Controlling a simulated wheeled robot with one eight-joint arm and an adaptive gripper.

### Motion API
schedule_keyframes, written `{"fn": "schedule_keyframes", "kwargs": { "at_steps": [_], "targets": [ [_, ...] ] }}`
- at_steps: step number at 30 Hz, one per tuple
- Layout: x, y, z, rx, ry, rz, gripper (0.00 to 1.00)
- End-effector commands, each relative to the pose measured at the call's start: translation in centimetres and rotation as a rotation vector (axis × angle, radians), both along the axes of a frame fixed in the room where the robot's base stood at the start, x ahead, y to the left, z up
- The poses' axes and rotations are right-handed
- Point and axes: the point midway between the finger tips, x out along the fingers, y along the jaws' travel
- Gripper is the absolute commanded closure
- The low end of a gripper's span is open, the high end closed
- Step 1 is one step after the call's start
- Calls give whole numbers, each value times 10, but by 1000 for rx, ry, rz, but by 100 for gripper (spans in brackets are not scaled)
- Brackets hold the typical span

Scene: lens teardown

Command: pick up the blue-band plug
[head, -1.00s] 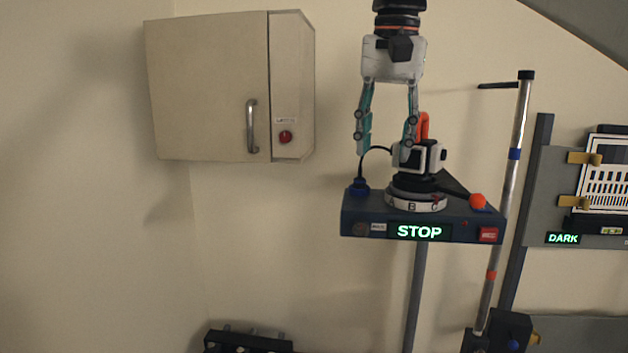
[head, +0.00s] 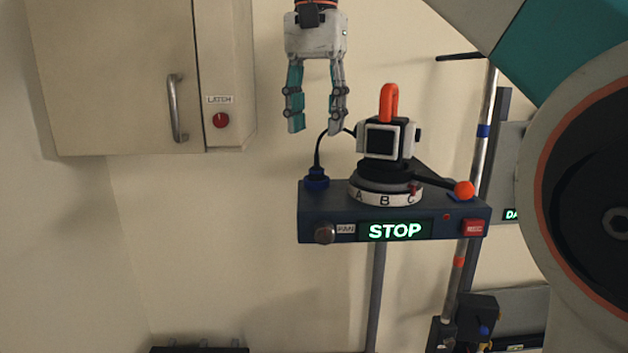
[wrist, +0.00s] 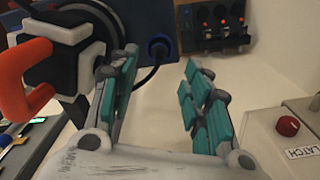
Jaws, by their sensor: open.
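The blue-band plug (head: 316,178) sits at the left end of the dark stand's top, with a black cable rising from it toward the camera-like unit. It also shows in the wrist view (wrist: 158,47), beyond and between my fingertips. My gripper (head: 316,128) points down with its fingers apart and nothing between them. In the head view it hangs above the plug, with a visible gap. In the wrist view my gripper (wrist: 160,62) has its left finger near the unit; whether they touch is unclear.
The unit (head: 382,140) with an orange handle (head: 389,103) stands on a lettered ring (head: 385,194), right of the plug. The stand (head: 340,215) shows "STOP". A wall cabinet (head: 120,80) with a red latch button (head: 220,120) is at left. A pole (head: 474,190) rises at right.

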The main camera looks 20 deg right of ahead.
Motion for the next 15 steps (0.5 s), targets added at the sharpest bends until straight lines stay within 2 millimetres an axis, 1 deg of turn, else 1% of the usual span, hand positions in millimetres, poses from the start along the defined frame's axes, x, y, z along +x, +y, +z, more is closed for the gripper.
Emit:
{"fn": "schedule_keyframes", "kwargs": {
  "at_steps": [1, 3, 11, 15],
  "targets": [
    [0, 0, -7, 0, 0, 0, 56],
    [0, 0, -14, 0, 0, 0, 56],
    [1, -1, -29, 0, 0, 0, 56],
    [4, -4, -47, 0, 0, -1, 56]
  ]
}}
